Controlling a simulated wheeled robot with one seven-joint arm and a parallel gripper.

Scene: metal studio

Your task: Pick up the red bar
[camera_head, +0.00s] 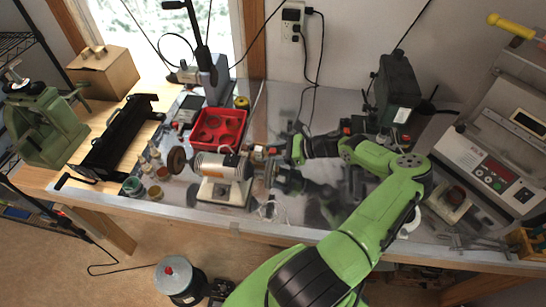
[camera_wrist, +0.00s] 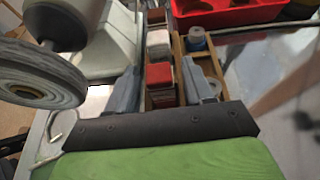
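The red bar (camera_wrist: 160,76) is a small block with a red top in a narrow wooden holder (camera_wrist: 181,72). My gripper (camera_wrist: 161,67) is open in the wrist view, with one grey finger on each side of the bar. Small gaps seem to show between fingers and bar; I cannot tell whether the fingertips are level with it. Another block (camera_wrist: 158,42), pale with some red, sits just beyond. In the head view my gripper (camera_head: 278,151) is low over the bench, right of the grinder, and its fingers are hard to make out.
The grinder (camera_head: 222,168) stands close by; its wheel (camera_wrist: 38,78) fills the left of the wrist view. A red tray (camera_head: 218,127) lies behind it. A blue-white roll (camera_wrist: 197,38) is beside the holder. A control box (camera_head: 490,165) stands at the right.

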